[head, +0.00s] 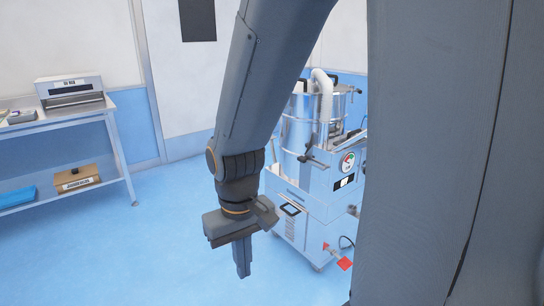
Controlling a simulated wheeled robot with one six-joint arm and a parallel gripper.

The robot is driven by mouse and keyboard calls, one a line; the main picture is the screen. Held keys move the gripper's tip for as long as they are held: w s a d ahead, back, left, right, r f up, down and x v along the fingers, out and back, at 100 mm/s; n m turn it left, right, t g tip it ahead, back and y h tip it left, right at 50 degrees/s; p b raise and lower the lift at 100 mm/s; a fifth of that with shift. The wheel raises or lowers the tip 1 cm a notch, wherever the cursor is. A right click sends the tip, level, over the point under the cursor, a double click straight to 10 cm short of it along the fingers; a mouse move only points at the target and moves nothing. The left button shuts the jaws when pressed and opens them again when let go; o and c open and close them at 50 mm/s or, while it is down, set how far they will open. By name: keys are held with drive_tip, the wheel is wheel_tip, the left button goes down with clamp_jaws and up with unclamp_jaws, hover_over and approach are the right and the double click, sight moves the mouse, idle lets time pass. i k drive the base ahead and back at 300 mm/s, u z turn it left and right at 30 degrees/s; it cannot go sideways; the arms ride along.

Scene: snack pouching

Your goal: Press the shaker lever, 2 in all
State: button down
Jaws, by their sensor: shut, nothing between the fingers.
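A silver industrial vacuum machine (285,187) with a shiny drum stands on the blue floor in the middle of the view. A dark lever-like part (314,156) sticks out at the front of its drum; I cannot tell for sure that it is the shaker lever. My gripper (243,271) points down with its fingers together and empty. In the picture it is to the left of and below the dark part, apart from it. My arm and a large grey part of my body hide the machine's left and right sides in part.
A round gauge (348,163) sits on the machine's front. A red tag-like part (345,264) is low at its right. A metal bench (118,150) with a boxy device (70,90) and a brown box (77,179) stands at left. Blue floor between is clear.

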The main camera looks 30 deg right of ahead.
sight(304, 160)
drive_tip(key=u, duration=0.1)
drive_tip(key=i, duration=0.65)
drive_tip(key=z, duration=0.55)
drive_tip(key=i, duration=0.7)
drive_tip(key=z, duration=0.6)
